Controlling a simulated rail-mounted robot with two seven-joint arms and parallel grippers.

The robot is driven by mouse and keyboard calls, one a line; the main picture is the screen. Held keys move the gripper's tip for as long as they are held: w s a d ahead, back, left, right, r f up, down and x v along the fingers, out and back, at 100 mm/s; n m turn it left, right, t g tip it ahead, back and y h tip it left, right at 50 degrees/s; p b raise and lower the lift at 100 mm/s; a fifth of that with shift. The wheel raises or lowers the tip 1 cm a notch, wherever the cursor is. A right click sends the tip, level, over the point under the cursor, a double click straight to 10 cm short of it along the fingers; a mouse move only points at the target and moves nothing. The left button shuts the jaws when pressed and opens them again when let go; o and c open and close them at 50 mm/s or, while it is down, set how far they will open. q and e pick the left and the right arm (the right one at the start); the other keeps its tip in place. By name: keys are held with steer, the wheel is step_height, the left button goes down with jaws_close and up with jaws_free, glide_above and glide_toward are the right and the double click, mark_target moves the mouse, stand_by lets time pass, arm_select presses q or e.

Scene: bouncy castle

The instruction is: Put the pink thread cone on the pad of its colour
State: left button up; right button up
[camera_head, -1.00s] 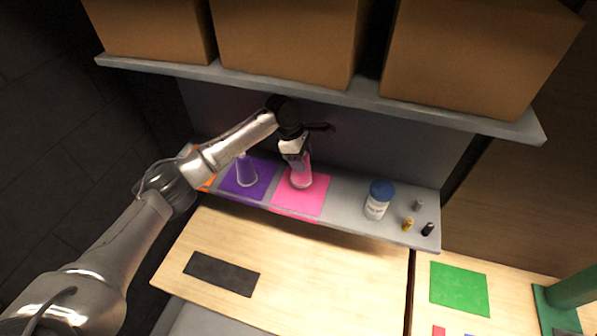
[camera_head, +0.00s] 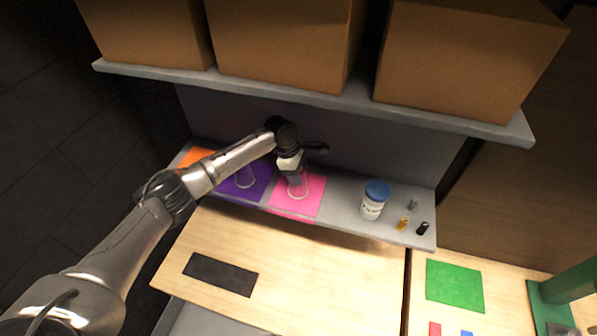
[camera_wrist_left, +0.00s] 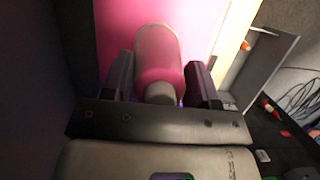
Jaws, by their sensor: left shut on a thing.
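The pink thread cone (camera_head: 299,187) stands upright over the pink pad (camera_head: 313,205) on the grey shelf, and its base appears to rest on the pad. My left gripper (camera_head: 295,172) comes down on it from above and is shut on its upper part. In the left wrist view, the cone (camera_wrist_left: 158,55) lies between the two fingers of the left gripper (camera_wrist_left: 160,85), with the pink pad (camera_wrist_left: 115,25) behind it. My right gripper is not in view.
A purple cone (camera_head: 245,177) stands on a purple pad (camera_head: 258,184) just left. An orange pad (camera_head: 195,156) lies farther left. A blue-lidded jar (camera_head: 373,200) and small items stand to the right. An upper shelf (camera_head: 330,97) with cardboard boxes (camera_head: 285,40) hangs above.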

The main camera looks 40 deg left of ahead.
arm_select(q)
steer(key=o, duration=1)
steer(key=shift+o, duration=0.2)
steer(key=b+v, duration=0.2)
steer(key=v, duration=1)
steer(key=shift+b, duration=0.4)
steer(key=shift+r, duration=0.15)
